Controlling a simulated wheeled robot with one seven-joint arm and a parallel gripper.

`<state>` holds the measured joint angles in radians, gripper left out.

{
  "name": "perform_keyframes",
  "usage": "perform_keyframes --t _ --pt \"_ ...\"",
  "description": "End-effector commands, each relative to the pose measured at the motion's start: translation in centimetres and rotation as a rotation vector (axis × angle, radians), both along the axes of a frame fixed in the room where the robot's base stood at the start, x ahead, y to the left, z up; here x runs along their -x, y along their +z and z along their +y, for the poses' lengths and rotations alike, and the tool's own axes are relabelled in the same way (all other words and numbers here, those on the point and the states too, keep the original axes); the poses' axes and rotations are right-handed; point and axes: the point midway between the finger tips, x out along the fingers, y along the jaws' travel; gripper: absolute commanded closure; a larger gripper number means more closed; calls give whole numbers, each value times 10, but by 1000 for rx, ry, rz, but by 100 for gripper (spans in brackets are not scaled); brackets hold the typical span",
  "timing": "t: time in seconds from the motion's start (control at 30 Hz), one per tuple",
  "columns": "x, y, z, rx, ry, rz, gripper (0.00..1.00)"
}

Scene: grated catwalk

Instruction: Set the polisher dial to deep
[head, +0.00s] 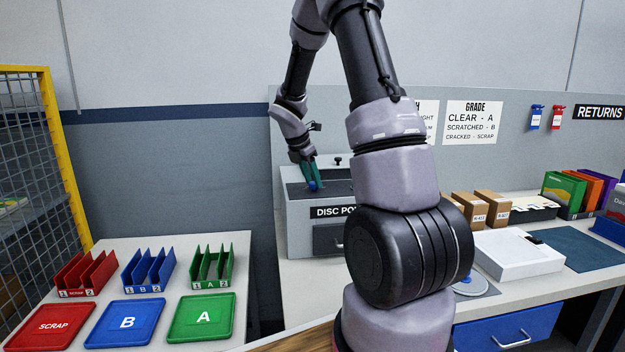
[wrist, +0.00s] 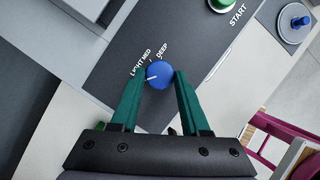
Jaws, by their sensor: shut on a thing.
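The grey disc polisher (head: 300,228) stands on the counter, its name partly hidden behind my arm. Its blue dial (wrist: 158,74) is on the dark top panel and also shows as a small blue spot in the head view (head: 313,186). The labels LIGHT, MED and DEEP sit around the dial's upper left and top in the wrist view. The dial's white line points left and slightly down there, nearest the LIGHT label and away from DEEP. My gripper (wrist: 154,83) has its green fingers on both sides of the dial, shut on it.
A green START button (wrist: 225,4) is on the same panel, with a blue knob-like piece (wrist: 296,21) farther right. Red, blue and green trays (head: 201,318) and racks stand on the left table. A white box (head: 518,256) and cardboard boxes (head: 492,208) lie right of my arm.

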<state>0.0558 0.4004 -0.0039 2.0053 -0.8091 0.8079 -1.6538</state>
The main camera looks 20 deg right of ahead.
Motion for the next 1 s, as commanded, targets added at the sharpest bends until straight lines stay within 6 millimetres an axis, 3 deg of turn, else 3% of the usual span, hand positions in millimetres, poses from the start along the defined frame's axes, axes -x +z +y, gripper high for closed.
perform_keyframes --t 1.0 --pt "-10 0 -2 0 -928 -2 100"
